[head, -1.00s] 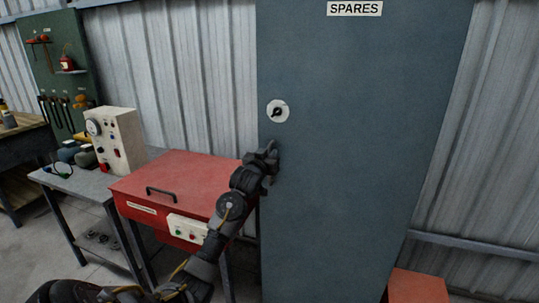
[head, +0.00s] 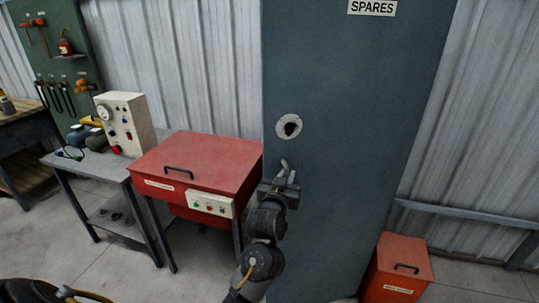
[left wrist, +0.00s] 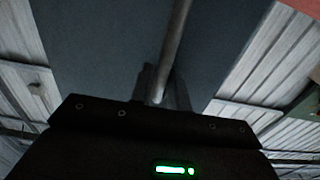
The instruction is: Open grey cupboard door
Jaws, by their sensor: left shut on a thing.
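The grey cupboard door (head: 340,150) is a tall blue-grey panel with a SPARES label at the top and a round pale lock plate (head: 289,127) near its left edge. My left gripper (head: 282,178) is at the door's left side, below the lock plate. In the left wrist view the gripper (left wrist: 160,98) is shut on a thin bar handle (left wrist: 179,42), which runs up from between the fingers. In the head view the hand mostly hides the handle. No gap at the door's edge is clear. My right gripper is not in view.
A red lidded box (head: 205,160) on legs stands just left of the door. A grey bench (head: 98,166) with a control box (head: 126,122) is further left. A red bin (head: 397,268) sits on the floor at the lower right. Bare floor shows between them.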

